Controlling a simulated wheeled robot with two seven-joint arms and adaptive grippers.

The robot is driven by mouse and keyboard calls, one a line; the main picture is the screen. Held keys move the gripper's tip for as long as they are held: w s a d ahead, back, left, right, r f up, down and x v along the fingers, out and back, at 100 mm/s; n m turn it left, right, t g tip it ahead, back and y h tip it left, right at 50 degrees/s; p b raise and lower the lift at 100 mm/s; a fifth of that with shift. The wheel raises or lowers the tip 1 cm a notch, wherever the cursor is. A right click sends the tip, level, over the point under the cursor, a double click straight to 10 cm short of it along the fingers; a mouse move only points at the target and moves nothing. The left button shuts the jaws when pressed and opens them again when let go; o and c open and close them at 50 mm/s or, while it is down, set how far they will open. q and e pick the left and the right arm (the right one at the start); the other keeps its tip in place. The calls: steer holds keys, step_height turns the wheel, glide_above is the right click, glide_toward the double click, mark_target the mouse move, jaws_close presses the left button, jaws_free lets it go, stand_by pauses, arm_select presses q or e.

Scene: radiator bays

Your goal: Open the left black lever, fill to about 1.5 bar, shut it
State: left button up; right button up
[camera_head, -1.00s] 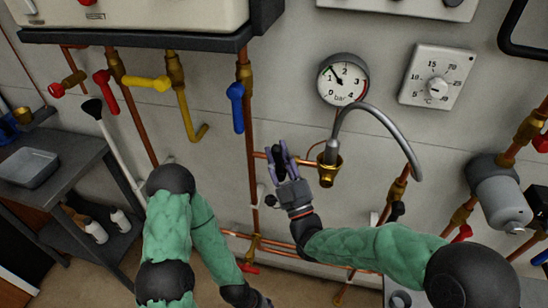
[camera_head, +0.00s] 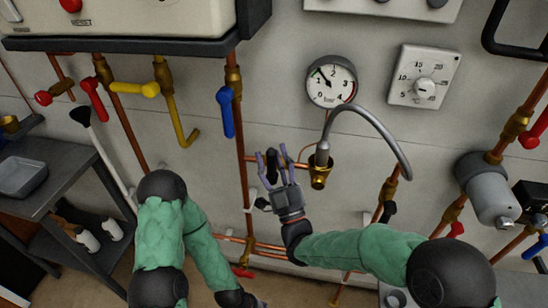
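The left black lever (camera_head: 271,167) is on the thin copper filling line, between the fingers of my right gripper (camera_head: 273,162). These fingers stand apart, one on each side of it, with a gap at the left finger; contact is unclear. The wrist hides part of the valve. The round bar gauge (camera_head: 331,82) above right has its needle pointing up and left, roughly between 1 and 2; the exact value is hard to read. A second black lever (camera_head: 389,211) is at lower right. My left gripper is mostly cut off at the bottom edge.
A grey hose (camera_head: 372,117) arcs from a brass fitting (camera_head: 320,172) just right of my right gripper. A blue lever (camera_head: 227,112) and yellow lever (camera_head: 135,88) hang at upper left. A grey cylinder (camera_head: 487,190) stands at right. A side table (camera_head: 50,185) is at left.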

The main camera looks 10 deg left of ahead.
steer(key=v, duration=1.2)
stand_by(0.5)
steer(key=w+d+f+m+g+h+p, duration=0.25)
steer(key=w+f+g+h, duration=0.35)
steer(key=f, duration=0.5)
steer(key=d+f+m+g+h+p, duration=0.2)
steer(key=d+f+g, duration=0.35)
steer(key=f, duration=0.75)
steer(key=s+d+f+m+g+p, duration=0.1)
steer(key=s+f+g, duration=0.4)
steer(key=s, duration=0.5)
steer(key=s+d+f+m+g+h+p, duration=0.1)
steer(key=s+d+f+g, duration=0.4)
steer(key=s, duration=0.5)
step_height(320, 180, down, 3)
steer(key=shift+s+r+m+p, duration=0.1)
steer(key=shift+s+m+p, duration=0.3)
steer(key=shift+m, duration=0.55)
steer(key=shift+w+d, duration=0.1)
steer(key=shift+d, duration=0.05)
